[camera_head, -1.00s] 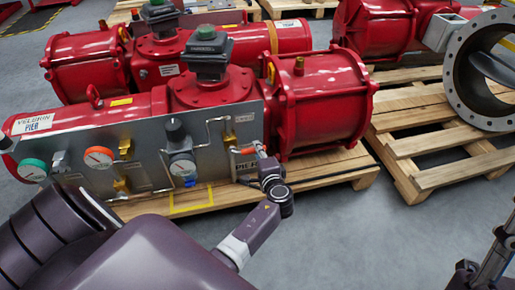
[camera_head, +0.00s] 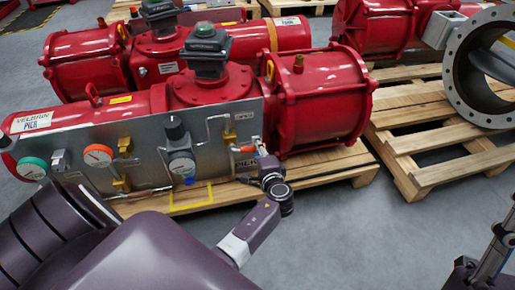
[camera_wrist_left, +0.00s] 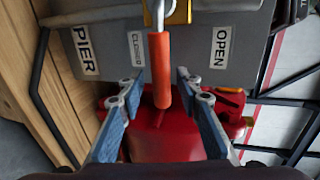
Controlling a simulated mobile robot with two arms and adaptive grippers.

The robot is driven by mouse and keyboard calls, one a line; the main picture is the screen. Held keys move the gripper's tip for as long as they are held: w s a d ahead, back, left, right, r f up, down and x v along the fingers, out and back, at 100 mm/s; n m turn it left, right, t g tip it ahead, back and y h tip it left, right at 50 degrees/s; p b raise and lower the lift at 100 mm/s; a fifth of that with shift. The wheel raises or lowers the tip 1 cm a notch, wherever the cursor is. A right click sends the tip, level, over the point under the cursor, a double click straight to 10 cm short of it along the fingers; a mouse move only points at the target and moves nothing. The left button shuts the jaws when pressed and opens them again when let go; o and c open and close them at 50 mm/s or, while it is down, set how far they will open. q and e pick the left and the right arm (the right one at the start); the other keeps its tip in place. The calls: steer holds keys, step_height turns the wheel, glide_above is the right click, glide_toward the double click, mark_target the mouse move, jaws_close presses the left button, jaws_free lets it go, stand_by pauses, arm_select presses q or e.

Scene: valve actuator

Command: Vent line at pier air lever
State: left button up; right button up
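The lever (camera_head: 243,149) has an orange grip and sits at the right end of the grey panel (camera_head: 215,125) on the front red actuator marked PIER. In the left wrist view the orange lever grip (camera_wrist_left: 159,70) hangs from a brass-coloured valve body (camera_wrist_left: 178,12), between a small label that seems to read CLOSED and an OPEN label. My left gripper (camera_head: 261,150) is at the lever's right end. In the wrist view its blue-padded fingers (camera_wrist_left: 158,98) are apart on both sides of the grip, with gaps visible. Part of my right arm (camera_head: 488,262) shows at bottom right; its finger state is unclear.
Gauges, one with a green rim (camera_head: 33,168) and one with a red rim (camera_head: 98,155), and a regulator (camera_head: 181,160) stick out from the panel. The actuator rests on a wooden pallet (camera_head: 335,165). Another pallet (camera_head: 430,150) with a flanged valve (camera_head: 460,85) stands right. Floor in front is clear.

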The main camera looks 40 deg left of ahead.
arm_select(q)
steer(key=v, duration=1.1)
steer(key=shift+s+d, duration=0.25)
steer(key=shift+d, duration=0.05)
